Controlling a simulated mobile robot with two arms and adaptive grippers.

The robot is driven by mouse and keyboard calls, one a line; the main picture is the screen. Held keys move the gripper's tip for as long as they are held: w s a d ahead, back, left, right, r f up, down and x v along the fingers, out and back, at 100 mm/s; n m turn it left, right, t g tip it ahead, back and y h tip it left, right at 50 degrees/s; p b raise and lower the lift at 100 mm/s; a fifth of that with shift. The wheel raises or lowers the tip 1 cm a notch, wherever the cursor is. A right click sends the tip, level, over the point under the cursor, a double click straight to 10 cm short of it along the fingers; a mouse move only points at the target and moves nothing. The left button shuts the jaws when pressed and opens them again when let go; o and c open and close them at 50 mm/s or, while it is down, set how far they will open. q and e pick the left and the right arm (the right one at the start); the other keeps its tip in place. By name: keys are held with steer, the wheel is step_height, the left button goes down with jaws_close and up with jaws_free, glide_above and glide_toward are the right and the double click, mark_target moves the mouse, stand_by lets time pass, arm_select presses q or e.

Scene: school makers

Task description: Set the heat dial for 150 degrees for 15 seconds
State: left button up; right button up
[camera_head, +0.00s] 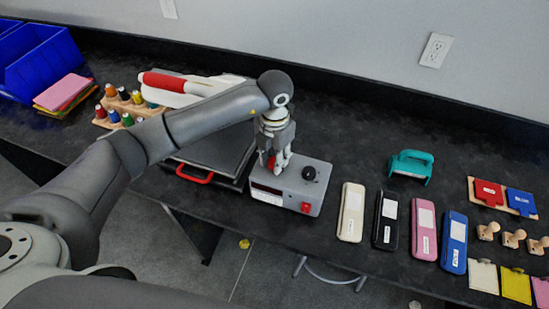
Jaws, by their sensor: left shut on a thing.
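A grey control box (312,201) stands near the front edge of the black bench, with a dark display and a red switch on its front. A black dial (309,173) on its top right is clear of the gripper. My left gripper (275,166) points down over the box's back left and is shut on a small red part, apparently a red knob; the fingers mostly hide it. I cannot read any dial marks or the display. A dark flat press (215,160) with a red handle (195,176) is left of the box. My right gripper is out of view.
A red-and-white rocket (190,83) lies behind my left arm, near a wooden rack (127,105) of small bottles. Right of the box are several long cases, including a cream one (351,212), and a teal handled tool (411,166). Blue bins (40,60) stand far left.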

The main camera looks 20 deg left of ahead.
arm_select(q)
steer(key=n+b, duration=0.1)
steer(key=n, duration=0.3)
steer(key=shift+n+b, duration=0.8)
steer(key=shift+n, duration=2)
steer(key=o, duration=1)
steer(key=shift+o, duration=0.2)
step_height(320, 180, up, 12)
